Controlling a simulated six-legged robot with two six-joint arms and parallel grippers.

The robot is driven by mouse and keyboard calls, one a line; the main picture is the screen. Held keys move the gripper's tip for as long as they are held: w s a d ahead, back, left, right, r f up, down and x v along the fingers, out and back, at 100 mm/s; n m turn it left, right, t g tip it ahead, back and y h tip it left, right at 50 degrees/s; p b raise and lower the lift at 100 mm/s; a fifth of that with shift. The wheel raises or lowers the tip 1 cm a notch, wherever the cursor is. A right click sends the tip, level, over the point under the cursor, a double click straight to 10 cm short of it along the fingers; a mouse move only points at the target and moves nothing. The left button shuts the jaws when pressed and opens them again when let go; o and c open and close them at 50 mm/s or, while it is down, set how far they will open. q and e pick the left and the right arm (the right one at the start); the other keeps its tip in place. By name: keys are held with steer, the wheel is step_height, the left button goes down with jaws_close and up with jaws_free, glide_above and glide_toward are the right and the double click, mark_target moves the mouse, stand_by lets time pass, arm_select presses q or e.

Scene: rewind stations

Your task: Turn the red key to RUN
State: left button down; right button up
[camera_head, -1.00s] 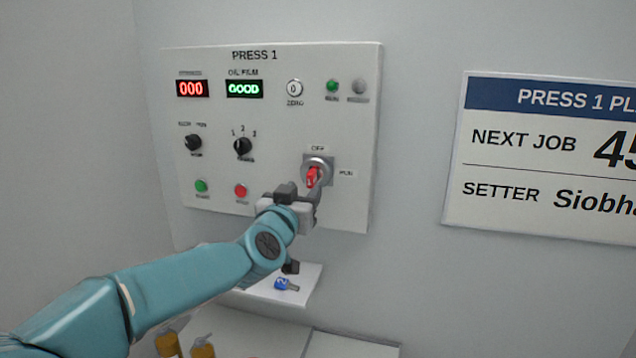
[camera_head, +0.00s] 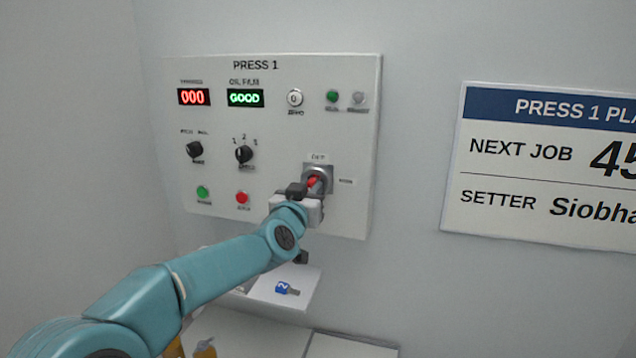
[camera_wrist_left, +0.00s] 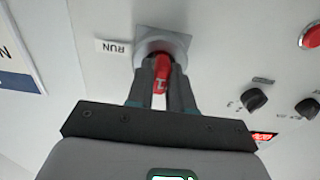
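The red key (camera_head: 313,182) sits in the grey square key switch (camera_head: 318,170) at the lower right of the PRESS 1 panel. OFF is printed above the switch and RUN to its right. In the wrist view the key (camera_wrist_left: 161,68) stands about upright, across the direction of the RUN label (camera_wrist_left: 114,47), so it lines up with OFF. My left gripper (camera_head: 312,192) is at the switch. Its two fingers (camera_wrist_left: 161,88) lie on either side of the key, with no clear gap between them and it. The fingers partly hide the switch. My right gripper is not in view.
The panel (camera_head: 275,210) also carries black selector knobs (camera_head: 244,154), a green button (camera_head: 203,192), a red button (camera_head: 242,197) and displays reading 000 and GOOD. A small shelf (camera_head: 305,302) below holds a blue-tagged key (camera_head: 286,289). A sign (camera_head: 545,230) hangs to the right.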

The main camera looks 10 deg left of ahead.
arm_select(q)
steer(key=m+p, duration=0.2)
steer(key=m, duration=0.2)
steer(key=shift+r+p, duration=0.15)
steer(key=shift+p, duration=0.2)
steer(key=m, duration=0.2)
steer(key=shift+m, duration=0.4)
steer(key=shift+a, duration=0.1)
